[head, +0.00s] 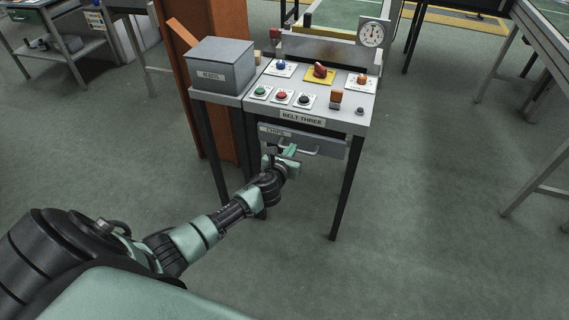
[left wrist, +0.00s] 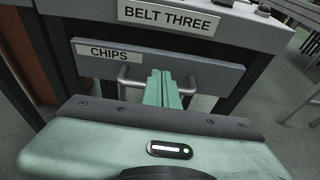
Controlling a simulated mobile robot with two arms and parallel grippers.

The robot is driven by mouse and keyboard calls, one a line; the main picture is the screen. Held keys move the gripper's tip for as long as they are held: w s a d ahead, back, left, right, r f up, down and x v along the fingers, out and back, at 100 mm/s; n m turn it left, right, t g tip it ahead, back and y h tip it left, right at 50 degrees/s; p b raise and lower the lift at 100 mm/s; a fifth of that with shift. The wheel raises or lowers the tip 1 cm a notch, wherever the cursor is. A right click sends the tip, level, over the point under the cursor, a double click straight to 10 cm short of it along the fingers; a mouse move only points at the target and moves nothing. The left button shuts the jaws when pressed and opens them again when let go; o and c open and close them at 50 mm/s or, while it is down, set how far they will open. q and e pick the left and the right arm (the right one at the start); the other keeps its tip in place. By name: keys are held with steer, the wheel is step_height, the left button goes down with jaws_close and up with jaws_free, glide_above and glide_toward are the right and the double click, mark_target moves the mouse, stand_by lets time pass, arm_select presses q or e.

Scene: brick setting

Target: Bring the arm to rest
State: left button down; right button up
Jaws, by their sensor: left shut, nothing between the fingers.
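My left arm reaches from the lower left to the front of a small control table. My left gripper (head: 287,152) is at the handle (head: 299,149) of a grey drawer labelled CHIPS (head: 325,143), under the table top. In the left wrist view the green fingers (left wrist: 162,76) are shut together in front of the bar handle (left wrist: 131,83), with nothing between them. I cannot tell whether they touch the bar. The drawer front (left wrist: 215,75) looks closed or nearly so. My right gripper is not in view.
The BELT THREE table (head: 352,110) carries several buttons, a red knob (head: 320,70) and a dial (head: 373,35). A grey box (head: 221,64) stands at its left, beside a brown post (head: 228,18). Another table (head: 545,40) is at right. Floor between (head: 440,190) is clear.

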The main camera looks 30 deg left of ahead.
arm_select(q)
steer(key=v, duration=0.7)
steer(key=s+d+f+n+g+h, duration=0.1)
steer(key=s+f+n+g, duration=0.2)
steer(key=s+f+n, duration=0.5)
steer(key=s+f+n+g+p, duration=0.1)
steer(key=s+f+n+g, duration=0.15)
steer(key=s+f, duration=0.65)
steer(key=s+d+f+n+g+h, duration=0.15)
steer(key=s+f+n, duration=0.3)
steer(key=f, duration=0.85)
steer(key=s+d+f+n+g, duration=0.2)
steer(key=s+f+n, duration=0.2)
steer(key=s, duration=0.5)
steer(key=s+d+f+n+g, duration=0.2)
steer(key=s+n, duration=0.4)
steer(key=s, duration=0.4)
steer(key=s+d+f+n+g+h, duration=0.1)
steer(key=s+d+f+n, duration=0.3)
steer(key=s, duration=0.6)
step_height(320, 180, down, 2)
steer(key=shift+f+n+g, duration=0.1)
steer(key=shift+n+g, duration=0.5)
steer(key=shift+n, duration=0.3)
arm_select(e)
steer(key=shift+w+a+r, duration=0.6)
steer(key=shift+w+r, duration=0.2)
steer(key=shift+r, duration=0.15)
